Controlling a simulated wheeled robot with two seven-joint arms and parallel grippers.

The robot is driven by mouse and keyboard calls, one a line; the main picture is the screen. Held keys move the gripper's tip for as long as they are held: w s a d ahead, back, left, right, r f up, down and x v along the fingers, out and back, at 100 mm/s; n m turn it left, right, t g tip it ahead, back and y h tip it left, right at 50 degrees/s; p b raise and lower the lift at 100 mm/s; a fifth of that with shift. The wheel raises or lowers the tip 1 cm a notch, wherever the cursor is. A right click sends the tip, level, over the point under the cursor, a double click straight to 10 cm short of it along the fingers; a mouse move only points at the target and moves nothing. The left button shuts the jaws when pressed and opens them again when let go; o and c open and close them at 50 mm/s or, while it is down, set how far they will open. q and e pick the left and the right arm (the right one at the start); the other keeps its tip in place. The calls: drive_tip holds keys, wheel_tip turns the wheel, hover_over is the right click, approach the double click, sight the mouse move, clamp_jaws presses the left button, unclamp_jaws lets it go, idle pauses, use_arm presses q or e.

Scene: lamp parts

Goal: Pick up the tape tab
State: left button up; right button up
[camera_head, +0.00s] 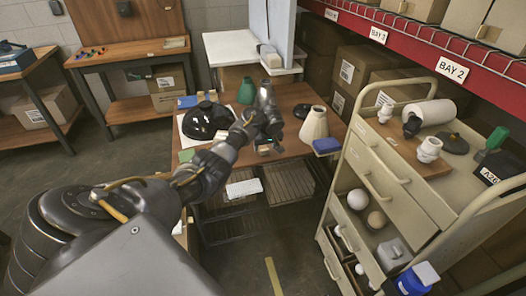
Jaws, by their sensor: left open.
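My left arm reaches in from the left over the brown work table (290,98). Its gripper (266,148) is at the table's front part, open, with its fingers small and dark in this view. I cannot pick out the tape tab for certain; it may be too small to see or hidden by the gripper. A black dome shade (207,121) lies on a white sheet to the left of the gripper. A cream cone shade (314,124) stands to its right. My right gripper is not in view.
A blue block (326,146) sits at the table's right front corner. A green part (246,92) stands behind the arm. A beige drawer cart (395,180) with lamp parts on top stands close on the right. Open floor lies in front, with a yellow strip (273,275).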

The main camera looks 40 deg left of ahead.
sight(265, 150)
use_arm(q)
drive_tip(key=x, duration=0.3)
drive_tip(key=shift+w+f+b, duration=0.2)
drive_tip(key=shift+b, duration=0.2)
drive_tip(key=c, duration=1)
